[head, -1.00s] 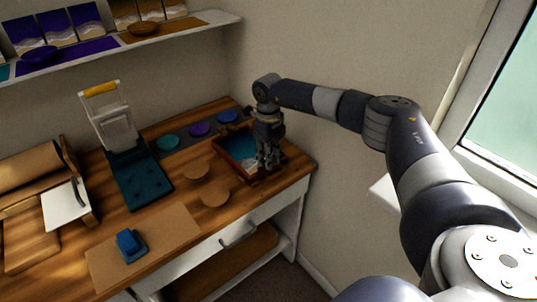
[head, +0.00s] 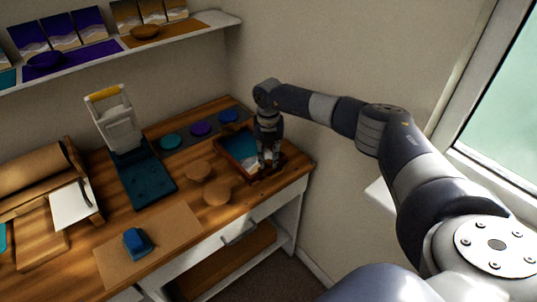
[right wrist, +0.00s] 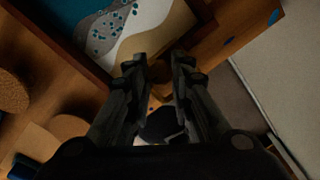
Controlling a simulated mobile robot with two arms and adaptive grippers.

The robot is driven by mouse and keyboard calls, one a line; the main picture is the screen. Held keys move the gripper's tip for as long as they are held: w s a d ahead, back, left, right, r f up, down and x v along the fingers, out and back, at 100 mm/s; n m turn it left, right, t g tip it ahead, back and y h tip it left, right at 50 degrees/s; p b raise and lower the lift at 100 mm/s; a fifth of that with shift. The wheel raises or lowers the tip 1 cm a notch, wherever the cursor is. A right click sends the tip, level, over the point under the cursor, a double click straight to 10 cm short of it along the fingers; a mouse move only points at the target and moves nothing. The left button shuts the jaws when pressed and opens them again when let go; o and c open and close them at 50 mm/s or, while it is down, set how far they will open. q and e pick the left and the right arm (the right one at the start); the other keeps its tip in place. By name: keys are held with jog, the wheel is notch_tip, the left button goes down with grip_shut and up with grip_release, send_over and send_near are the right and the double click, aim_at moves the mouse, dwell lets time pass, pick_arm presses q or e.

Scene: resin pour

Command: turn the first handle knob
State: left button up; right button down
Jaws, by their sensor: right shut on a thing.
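My right gripper (head: 267,162) points down at the right end of the wooden tray (head: 227,163), at the back right of the worktop. The tray has a dark wooden rim and a teal, white and sand-coloured fill, also seen in the right wrist view (right wrist: 78,55). In that view my right gripper (right wrist: 159,68) has its two fingers on either side of a small brown knob (right wrist: 160,73) by the tray's end and is shut on it. The fingers hide part of the knob. Its turn angle cannot be told. My left gripper is out of view.
Two round cork coasters (head: 217,194) lie left of the tray. A wall and window are close on the right.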

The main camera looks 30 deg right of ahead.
jog(key=m+p, duration=0.2)
jog(key=m, duration=0.2)
jog(key=shift+r+m, duration=0.15)
jog(key=shift+m, duration=0.25)
jog(key=m+p, duration=0.2)
jog(key=m, duration=0.1)
jog(key=shift+m, duration=0.3)
jog(key=m+p, duration=0.3)
jog(key=m, duration=0.2)
jog(key=shift+m+p, duration=1.1)
jog(key=shift+m, duration=0.5)
jog(key=c, duration=1.4)
grip_release()
jog(key=shift+o, duration=0.2)
